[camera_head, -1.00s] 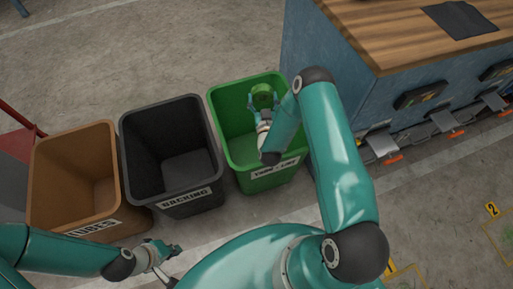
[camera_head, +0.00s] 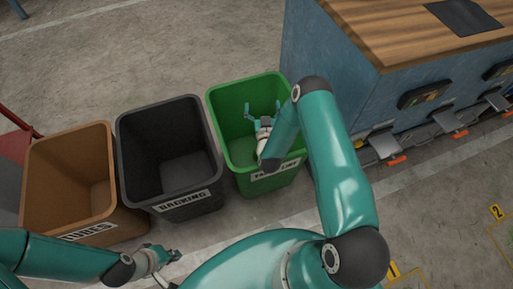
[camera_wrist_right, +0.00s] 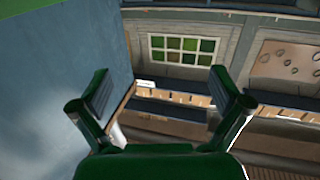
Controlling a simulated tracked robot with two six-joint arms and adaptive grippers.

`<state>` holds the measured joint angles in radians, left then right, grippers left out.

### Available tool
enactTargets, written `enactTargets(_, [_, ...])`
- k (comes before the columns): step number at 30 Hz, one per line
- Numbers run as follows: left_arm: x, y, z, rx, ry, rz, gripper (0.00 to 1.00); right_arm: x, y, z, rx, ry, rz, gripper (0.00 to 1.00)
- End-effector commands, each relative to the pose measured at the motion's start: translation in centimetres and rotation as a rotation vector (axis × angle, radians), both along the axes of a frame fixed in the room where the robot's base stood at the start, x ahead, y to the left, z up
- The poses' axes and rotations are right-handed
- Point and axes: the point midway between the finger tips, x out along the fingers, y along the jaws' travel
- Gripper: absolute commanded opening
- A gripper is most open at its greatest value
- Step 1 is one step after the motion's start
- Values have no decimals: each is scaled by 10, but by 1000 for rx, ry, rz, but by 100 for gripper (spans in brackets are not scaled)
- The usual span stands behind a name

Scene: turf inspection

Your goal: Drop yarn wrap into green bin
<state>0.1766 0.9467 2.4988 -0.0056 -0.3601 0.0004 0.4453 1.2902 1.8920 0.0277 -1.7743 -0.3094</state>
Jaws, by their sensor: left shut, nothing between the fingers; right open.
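The green bin (camera_head: 222,130) stands at the right end of a row of bins, its front label partly covered by my right arm. My right gripper (camera_head: 263,108) is over the bin's mouth, with its fingers spread and nothing between them. The right wrist view also shows its two fingers (camera_wrist_right: 160,100) wide apart with an empty gap. No yarn wrap shows in either current view; part of the bin's inside is hidden behind my right wrist. My left gripper (camera_head: 163,258) is shut and empty, low in front of the bins.
A black bin (camera_head: 130,150) labelled BACKING and a brown bin (camera_head: 75,145) labelled TUBES stand to the left. A blue bench (camera_head: 340,75) with a wooden top (camera_head: 390,35) is close on the right. The concrete floor behind the bins is clear.

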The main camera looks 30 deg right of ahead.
Motion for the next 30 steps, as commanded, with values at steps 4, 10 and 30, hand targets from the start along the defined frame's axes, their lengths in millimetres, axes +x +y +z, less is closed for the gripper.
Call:
enactTargets(4, [0, 0, 0, 0, 0, 0, 0, 0, 0, 0, 0, 1, 0, 100])
enactTargets(10, [0, 0, 1, 0, 0, 0, 0, 1, 0, 13, -1, -2, 1, 100])
enactTargets(30, [0, 0, 0, 0, 0, 0, 0, 3, 0, 99, 0, 1, 0, 100])
